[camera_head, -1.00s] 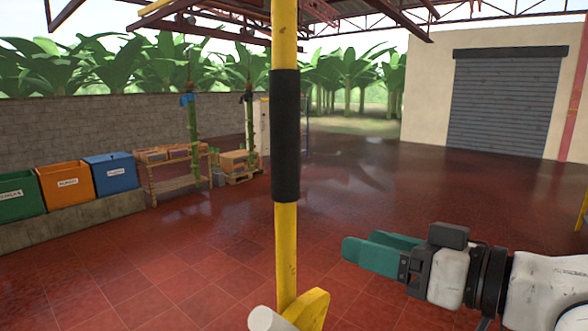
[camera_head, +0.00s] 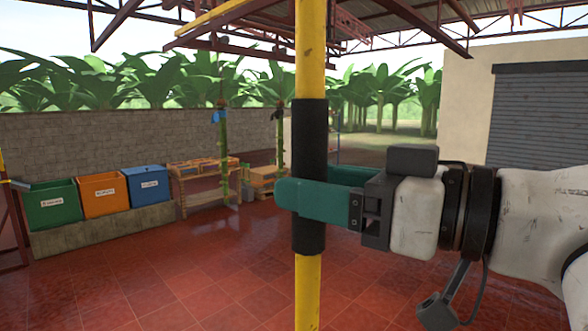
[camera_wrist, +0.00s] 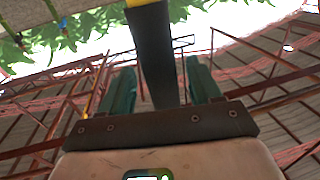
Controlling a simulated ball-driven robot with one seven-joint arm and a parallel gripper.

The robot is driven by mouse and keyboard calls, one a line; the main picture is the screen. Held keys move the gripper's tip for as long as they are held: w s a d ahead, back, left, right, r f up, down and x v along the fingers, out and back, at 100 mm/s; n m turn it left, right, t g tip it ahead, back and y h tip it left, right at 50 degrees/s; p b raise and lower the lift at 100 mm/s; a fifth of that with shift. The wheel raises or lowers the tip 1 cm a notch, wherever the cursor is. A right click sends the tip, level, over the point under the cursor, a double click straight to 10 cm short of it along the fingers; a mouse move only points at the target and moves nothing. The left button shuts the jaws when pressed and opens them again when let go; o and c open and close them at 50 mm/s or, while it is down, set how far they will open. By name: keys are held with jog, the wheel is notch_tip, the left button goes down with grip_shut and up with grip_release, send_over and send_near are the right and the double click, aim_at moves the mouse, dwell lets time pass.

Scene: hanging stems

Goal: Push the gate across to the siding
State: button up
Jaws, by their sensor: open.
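A yellow upright pole (camera_head: 309,60) with a black sleeve (camera_head: 308,130) stands close in front of me. I cannot tell how it joins the gate. My gripper (camera_head: 292,188) is open at the sleeve, one teal finger in front of it and the other partly hidden behind it. In the wrist view the sleeve (camera_wrist: 153,50) runs between the two spread fingers, with gaps on both sides. A yellow overhead bar (camera_head: 215,22) runs under the roof at upper left; I cannot make out which part is the siding.
Green (camera_head: 50,204), orange (camera_head: 104,193) and blue (camera_head: 146,185) bins stand on a low ledge at left. Behind are a wooden rack (camera_head: 200,182), green hanging stems (camera_head: 223,150) and a stone wall (camera_head: 80,138). The red tiled floor (camera_head: 190,285) is clear.

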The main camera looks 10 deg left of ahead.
jog(key=shift+p+x, duration=0.3)
jog(key=shift+x, duration=1.45)
jog(key=shift+c, duration=0.4)
grip_shut()
